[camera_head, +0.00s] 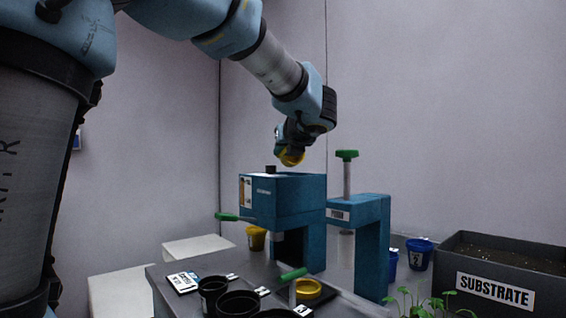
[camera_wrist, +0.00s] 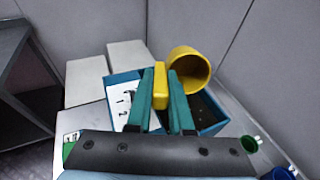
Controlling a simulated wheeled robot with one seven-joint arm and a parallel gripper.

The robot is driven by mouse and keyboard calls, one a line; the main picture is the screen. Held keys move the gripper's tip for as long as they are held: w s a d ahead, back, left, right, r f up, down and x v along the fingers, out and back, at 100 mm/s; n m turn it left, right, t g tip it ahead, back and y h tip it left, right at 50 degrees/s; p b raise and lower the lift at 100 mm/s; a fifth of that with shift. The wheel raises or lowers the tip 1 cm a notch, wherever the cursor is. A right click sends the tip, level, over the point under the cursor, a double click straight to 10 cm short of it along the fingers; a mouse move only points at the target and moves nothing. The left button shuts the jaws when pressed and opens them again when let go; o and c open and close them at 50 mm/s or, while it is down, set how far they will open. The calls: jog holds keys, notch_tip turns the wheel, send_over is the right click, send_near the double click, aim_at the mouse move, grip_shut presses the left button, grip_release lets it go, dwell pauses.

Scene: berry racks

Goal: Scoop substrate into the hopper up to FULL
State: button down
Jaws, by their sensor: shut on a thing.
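My gripper (camera_wrist: 164,88) is shut on the yellow handle of the scoop (camera_wrist: 188,68). The scoop's cup is tipped on its side and its visible inside is bare yellow. In the head view, my gripper (camera_head: 290,143) holds the scoop (camera_head: 291,159) just above the blue hopper (camera_head: 297,183). In the wrist view, the hopper (camera_wrist: 212,126) lies below the scoop, with dark material partly visible inside; the fingers hide part of it. A white gauge label is on its side, but the fill level is unclear. The grey SUBSTRATE bin (camera_head: 450,283) holds brown substrate at the right.
A blue press-like stand (camera_head: 366,205) with a green knob is right of the hopper. Blue pots (camera_head: 419,254) and seedlings (camera_head: 431,303) are near the bin.

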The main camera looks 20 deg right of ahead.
jog(key=f+b, duration=0.1)
jog(key=b, duration=0.1)
jog(key=shift+t+b, duration=0.3)
jog(key=shift+b, duration=0.05)
jog(key=shift+r+t+b, duration=0.1)
jog(key=shift+t+b, duration=0.2)
jog(key=shift+b, duration=0.6)
